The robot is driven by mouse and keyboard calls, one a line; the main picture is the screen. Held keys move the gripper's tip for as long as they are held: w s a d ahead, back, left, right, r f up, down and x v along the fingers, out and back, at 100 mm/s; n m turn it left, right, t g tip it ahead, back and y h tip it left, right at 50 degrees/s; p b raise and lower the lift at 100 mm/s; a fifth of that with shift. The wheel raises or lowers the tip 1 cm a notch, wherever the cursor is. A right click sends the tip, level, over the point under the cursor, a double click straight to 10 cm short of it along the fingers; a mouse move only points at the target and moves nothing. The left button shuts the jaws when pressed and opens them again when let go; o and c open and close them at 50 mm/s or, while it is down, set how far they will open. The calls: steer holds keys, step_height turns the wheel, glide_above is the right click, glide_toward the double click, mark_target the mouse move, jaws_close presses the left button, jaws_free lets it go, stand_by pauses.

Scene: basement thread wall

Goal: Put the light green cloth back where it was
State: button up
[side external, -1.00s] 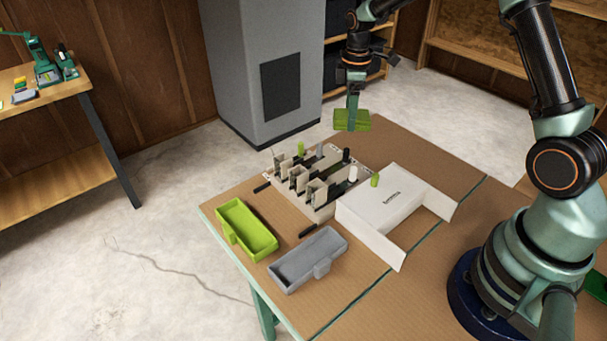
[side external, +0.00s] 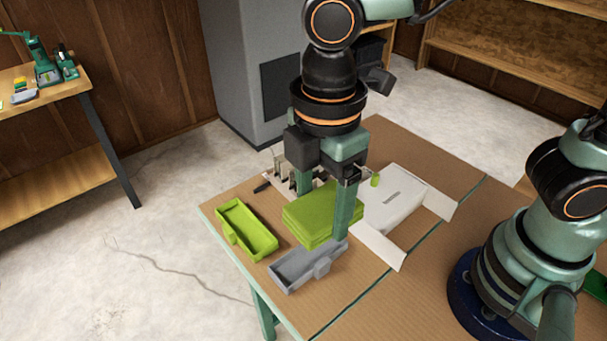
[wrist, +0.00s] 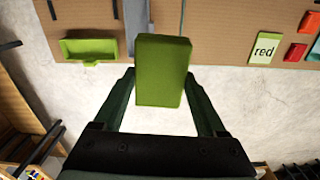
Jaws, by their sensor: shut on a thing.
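The light green cloth (side external: 308,213) is a thick folded block. My gripper (side external: 335,215) points down and is shut on it, holding it in the air. In the side external view the cloth appears above the far end of the grey tray (side external: 290,277) and hides much of the slotted board (side external: 278,163).
A lime green tray (side external: 247,232) lies left of the grey tray. A white box (side external: 410,190) with open flaps and a small green cylinder (side external: 375,180) are to the right. The front-right tabletop is clear.

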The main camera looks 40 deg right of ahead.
mark_target(326, 310)
steer(key=s, duration=0.2)
steer(key=shift+s+a+r+n, duration=0.1)
steer(key=shift+s+a+n, duration=0.2)
steer(key=shift+s+a, duration=0.1)
steer(key=f, duration=2)
steer(key=shift+s, duration=0.25)
steer(key=o, duration=1.1)
steer(key=shift+f, duration=0.1)
steer(key=shift+o, duration=0.2)
